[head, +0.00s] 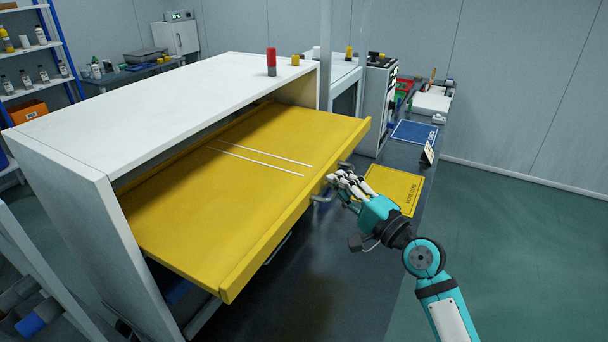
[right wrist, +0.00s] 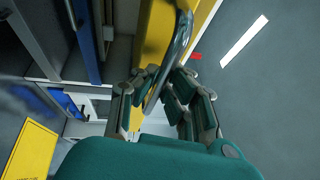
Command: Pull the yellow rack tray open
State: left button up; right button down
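The yellow rack tray (head: 190,215) sticks out well past the front of the white rack (head: 170,85), with its back part still under the rack's top. Its metal bar handle (head: 322,198) is on the front face and shows large in the right wrist view (right wrist: 182,40). My right gripper (head: 338,182) is at the handle. In the right wrist view its fingers (right wrist: 163,80) come together around the bar from both sides, and it looks shut on it. The exact finger contact is partly hidden. My left gripper is not in view.
A red cylinder (head: 271,62) and a small yellow one (head: 295,60) stand on the rack top. A yellow mat (head: 395,186) and blue mat (head: 414,132) lie on the dark bench right of the tray. Green floor (head: 520,240) at the right is clear.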

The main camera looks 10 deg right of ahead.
jog(key=s+d+b, duration=0.1)
jog(key=s+d, duration=0.3)
jog(key=d, duration=0.2)
jog(key=shift+s+f+b, duration=0.2)
jog(key=shift+f+b, duration=0.05)
jog(key=shift+b, duration=0.1)
jog(key=shift+d, duration=0.1)
jog(key=c, duration=1.4)
grip_release()
jog(key=shift+w+r, duration=0.1)
jog(key=shift+d, duration=0.1)
jog(key=v, duration=1.2)
